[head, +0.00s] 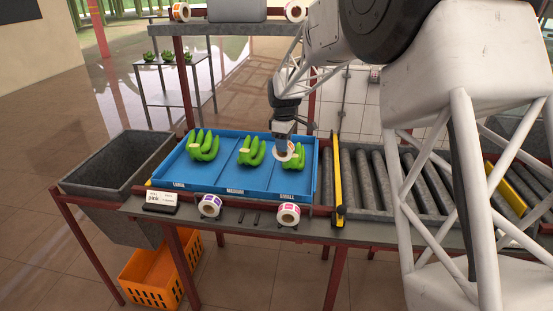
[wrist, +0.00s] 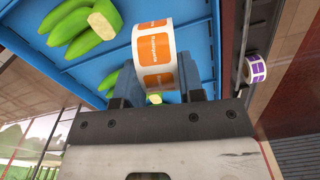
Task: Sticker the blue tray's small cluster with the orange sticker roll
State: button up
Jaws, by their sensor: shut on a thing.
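The blue tray (head: 222,180) has three compartments marked large, medium and small, each with a green banana cluster. The small cluster (head: 299,158) lies in the right compartment, partly hidden by my gripper and the roll. My gripper (head: 284,146) is shut on the orange sticker roll (head: 283,153), right at or just above this cluster; I cannot tell if they touch. In the wrist view the roll (wrist: 154,58) is upright between my fingers (wrist: 158,88), orange stickers facing the camera. A pale stem tip shows below it, and a green cluster (wrist: 76,22) lies upper left.
A purple roll (head: 210,206) and a pink-red roll (head: 289,214) stand on the front ledge, beside a small sign (head: 161,201). A grey bin (head: 118,162) is at left. A yellow bar (head: 337,180) and roller conveyor (head: 375,180) are at right. A shelf (head: 235,28) stands behind.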

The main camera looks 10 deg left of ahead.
jog(key=w+d+r, duration=0.2)
jog(key=w+d, duration=0.2)
jog(key=w, duration=0.8)
jog(key=shift+d+r+m, duration=0.2)
jog(key=shift+m, duration=0.2)
jog(key=shift+f, duration=0.15)
jog(key=shift+f, duration=2.7)
jog(key=shift+f, duration=0.4)
dwell(1.9)
jog(key=shift+r, duration=0.1)
notch_tip(320, 180, up, 7)
dwell(1.0)
